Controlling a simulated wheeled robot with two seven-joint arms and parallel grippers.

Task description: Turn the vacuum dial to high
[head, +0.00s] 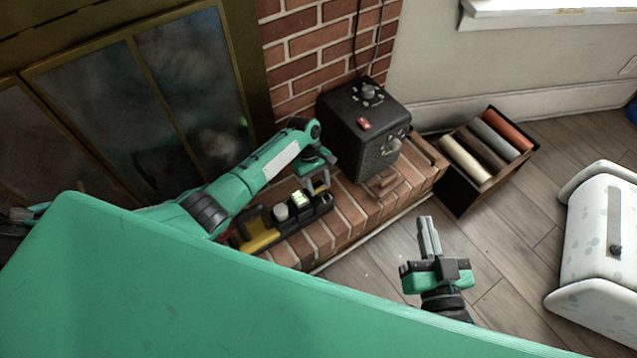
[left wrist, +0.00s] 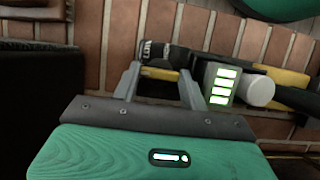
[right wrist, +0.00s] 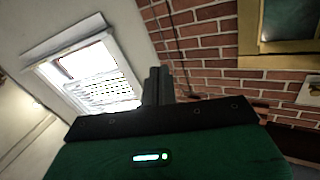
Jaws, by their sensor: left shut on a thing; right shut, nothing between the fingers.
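A black and yellow hand-held vacuum (head: 258,236) lies on the brick hearth in the head view, with a white cylinder and green-lit battery bars on it. Its green bars also show in the left wrist view (left wrist: 221,86). My left gripper (head: 318,186) reaches down at the vacuum's black right end. In the left wrist view its fingers (left wrist: 161,72) stand apart on either side of a black and yellow part of the vacuum. I cannot tell whether that part is the dial, or its setting. My right gripper (head: 428,235) is shut and empty, above the floor.
A black box with knobs (head: 345,140) and a red switch stands on the hearth (head: 345,225), close beyond my left gripper. A dark crate of coloured rolls (head: 455,193) and a white speckled case (head: 600,245) stand to the right. Wooden floor lies open between.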

